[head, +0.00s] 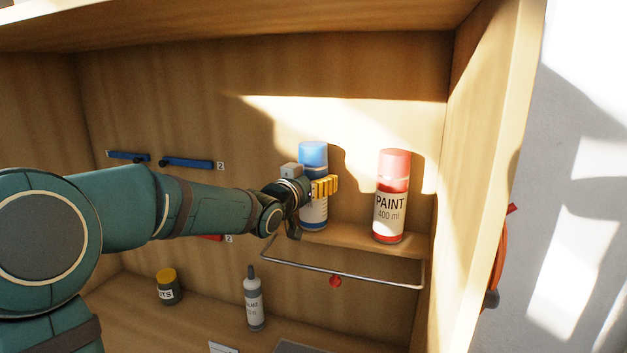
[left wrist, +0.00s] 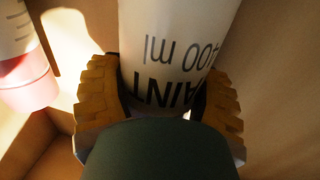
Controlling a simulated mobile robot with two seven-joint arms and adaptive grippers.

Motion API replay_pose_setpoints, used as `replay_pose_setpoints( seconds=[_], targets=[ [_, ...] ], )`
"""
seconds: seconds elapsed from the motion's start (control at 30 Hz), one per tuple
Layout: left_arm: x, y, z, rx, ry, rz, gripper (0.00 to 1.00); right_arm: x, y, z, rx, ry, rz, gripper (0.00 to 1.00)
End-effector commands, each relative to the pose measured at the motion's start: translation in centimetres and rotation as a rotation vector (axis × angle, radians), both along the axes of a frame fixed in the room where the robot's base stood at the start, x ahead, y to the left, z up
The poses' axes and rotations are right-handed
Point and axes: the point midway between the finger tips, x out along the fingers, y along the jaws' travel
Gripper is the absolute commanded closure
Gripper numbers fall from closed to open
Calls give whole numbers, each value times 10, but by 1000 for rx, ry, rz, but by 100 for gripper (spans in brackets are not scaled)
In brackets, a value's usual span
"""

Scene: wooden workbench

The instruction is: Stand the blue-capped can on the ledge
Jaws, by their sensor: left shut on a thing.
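The blue-capped can (head: 313,156) is upright at the ledge (head: 360,241), near its left end. Its base appears at the height of the ledge surface; I cannot tell whether it touches. My left gripper (head: 322,188) is shut around the middle of the can, its yellow finger pads on either side. In the left wrist view the can's white label (left wrist: 175,45) reads upside down between the pads (left wrist: 160,112). The can's cap is outside that view. My right gripper is not in view.
A red-capped paint can (head: 391,196) stands on the ledge to the right, apart from the held can. A wire rail (head: 340,273) runs along the ledge's front. Below stand a yellow-lidded jar (head: 167,289) and a grey bottle (head: 253,303). Blue bars (head: 188,164) are on the back wall.

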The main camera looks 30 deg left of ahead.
Motion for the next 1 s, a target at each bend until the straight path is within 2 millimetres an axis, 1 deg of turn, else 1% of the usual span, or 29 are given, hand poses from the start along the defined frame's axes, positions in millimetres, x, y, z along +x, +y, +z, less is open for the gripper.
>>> replay_pose_setpoints(
  seconds=[0.07,0.23,0.27,0.3,0.33,0.57,0.73,0.87,1.0],
  targets=[
    [0,0,1,0,-3,0,77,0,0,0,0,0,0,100],
    [0,0,-3,0,-3,0,77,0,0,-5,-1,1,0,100],
    [0,0,-3,0,1,0,21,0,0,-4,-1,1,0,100],
    [0,0,-3,0,0,0,7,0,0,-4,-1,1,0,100],
    [0,0,-3,0,0,0,0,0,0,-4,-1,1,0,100],
    [0,0,-2,0,0,0,0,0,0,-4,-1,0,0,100],
    [-2,0,2,0,0,1,0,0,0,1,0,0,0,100],
    [-21,0,1,2,-2,2,0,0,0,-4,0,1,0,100],
    [-50,-2,1,2,-2,2,0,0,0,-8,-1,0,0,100]
  ],
)
